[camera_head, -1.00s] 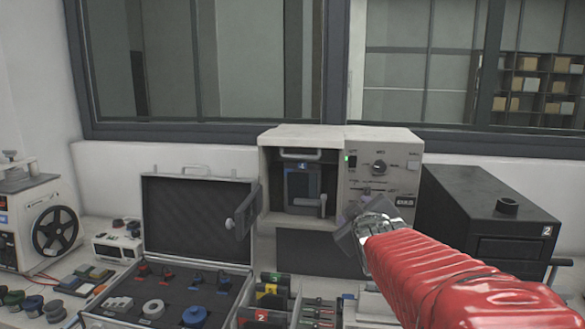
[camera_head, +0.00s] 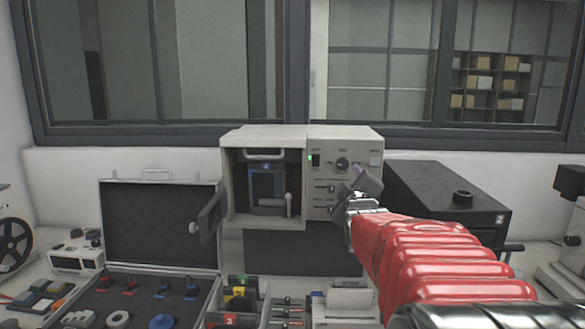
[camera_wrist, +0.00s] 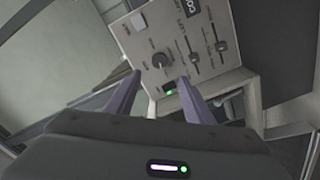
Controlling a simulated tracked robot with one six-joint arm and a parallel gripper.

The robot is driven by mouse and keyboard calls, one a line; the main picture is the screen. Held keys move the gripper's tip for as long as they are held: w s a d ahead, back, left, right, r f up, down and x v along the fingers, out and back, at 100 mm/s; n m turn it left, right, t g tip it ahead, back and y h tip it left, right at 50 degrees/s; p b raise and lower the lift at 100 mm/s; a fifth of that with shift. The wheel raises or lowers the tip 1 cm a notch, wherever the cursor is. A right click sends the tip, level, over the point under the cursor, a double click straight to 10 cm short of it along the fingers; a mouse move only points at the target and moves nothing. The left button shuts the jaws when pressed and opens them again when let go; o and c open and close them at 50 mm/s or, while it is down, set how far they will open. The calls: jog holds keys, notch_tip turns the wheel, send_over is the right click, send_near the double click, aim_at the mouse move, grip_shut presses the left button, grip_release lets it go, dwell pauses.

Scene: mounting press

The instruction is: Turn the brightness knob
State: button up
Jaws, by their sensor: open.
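The cream press unit (camera_head: 262,134) has a control panel on its right side. A round dark knob (camera_head: 342,164) sits at the top middle of the panel, with slider-like controls below it. Its label is too small to read, so I cannot confirm it is the brightness knob. In the wrist view the knob (camera_wrist: 160,61) shows just beyond and between my fingertips, apparently untouched. My gripper (camera_head: 358,186) is in front of the panel's right part, below and right of the knob, hiding some of the lower panel. Its two purple fingers (camera_wrist: 159,78) are spread and empty.
A black box marked 2 (camera_head: 450,195) stands right of the press. The press door (camera_head: 209,216) hangs open on the left. A green light (camera_head: 310,157) is lit left of the knob.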

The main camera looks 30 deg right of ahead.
aim_at(342, 166)
jog(key=shift+x, duration=6.3)
jog(key=shift+c, duration=0.6)
jog(key=c, duration=0.9)
jog(key=shift+a, duration=0.15)
